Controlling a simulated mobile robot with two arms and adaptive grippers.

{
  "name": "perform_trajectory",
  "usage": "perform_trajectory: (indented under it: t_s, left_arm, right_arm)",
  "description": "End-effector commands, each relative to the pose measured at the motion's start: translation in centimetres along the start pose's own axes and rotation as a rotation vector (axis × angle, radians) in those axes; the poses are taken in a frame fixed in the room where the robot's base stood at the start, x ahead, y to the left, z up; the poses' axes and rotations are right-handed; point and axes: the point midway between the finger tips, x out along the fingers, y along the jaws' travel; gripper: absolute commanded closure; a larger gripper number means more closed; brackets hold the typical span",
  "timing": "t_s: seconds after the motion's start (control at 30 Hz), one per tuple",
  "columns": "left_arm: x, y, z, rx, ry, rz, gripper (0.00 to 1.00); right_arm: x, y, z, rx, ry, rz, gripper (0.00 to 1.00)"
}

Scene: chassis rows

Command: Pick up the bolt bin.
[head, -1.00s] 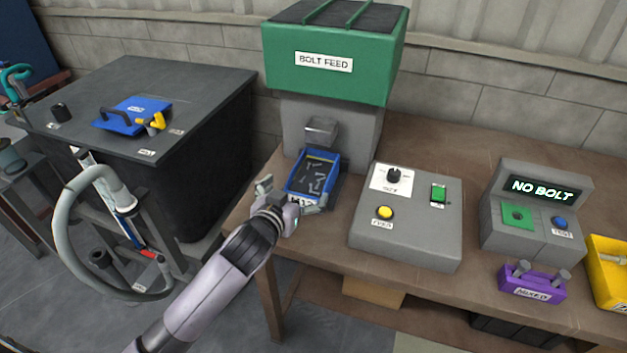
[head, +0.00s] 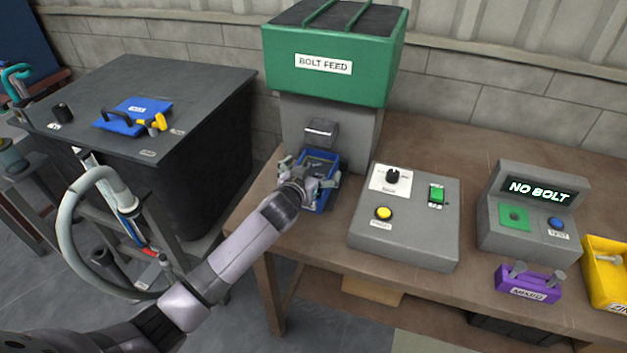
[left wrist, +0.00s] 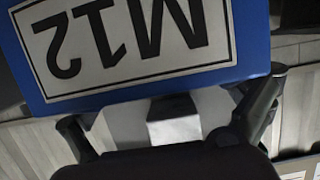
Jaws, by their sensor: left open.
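The blue bolt bin (head: 322,166) stands on the wooden bench under the chute of the green bolt feed machine, with bolts in it. In the left wrist view its blue front wall (left wrist: 250,35) with an upside-down M12 label fills the top of the picture, very close. My left gripper (head: 312,184) is at the bin's front and hides much of it in the head view. The gripper is open, with its fingers apart below the label in the wrist view (left wrist: 168,130). I cannot tell whether a finger touches the bin. My right gripper is not in view.
The bolt feed machine (head: 335,65) rises behind the bin. A grey control box (head: 405,225) with a knob and buttons stands close to the right. A "NO BOLT" tester (head: 530,215), a purple holder (head: 528,282) and a yellow bin (head: 607,272) are farther right.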

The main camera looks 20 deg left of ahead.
Motion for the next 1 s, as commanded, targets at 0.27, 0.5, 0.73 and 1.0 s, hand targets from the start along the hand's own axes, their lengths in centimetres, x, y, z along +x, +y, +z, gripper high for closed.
perform_trajectory:
  t_s: [0.27,0.5,0.73,1.0]
  left_arm:
    - [0.06,0.02,0.07,0.000,-0.001,0.000,0.04]
    - [0.04,0.03,0.08,0.000,-0.001,0.000,0.20]
    - [0.04,0.05,0.14,-0.001,-0.002,0.001,0.35]
    - [0.04,0.07,0.21,-0.002,-0.004,0.001,0.53]
  right_arm:
    - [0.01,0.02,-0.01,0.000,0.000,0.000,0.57]
    - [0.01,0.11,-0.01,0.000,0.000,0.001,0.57]
    - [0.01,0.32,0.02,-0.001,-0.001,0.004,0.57]
    - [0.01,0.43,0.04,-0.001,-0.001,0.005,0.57]
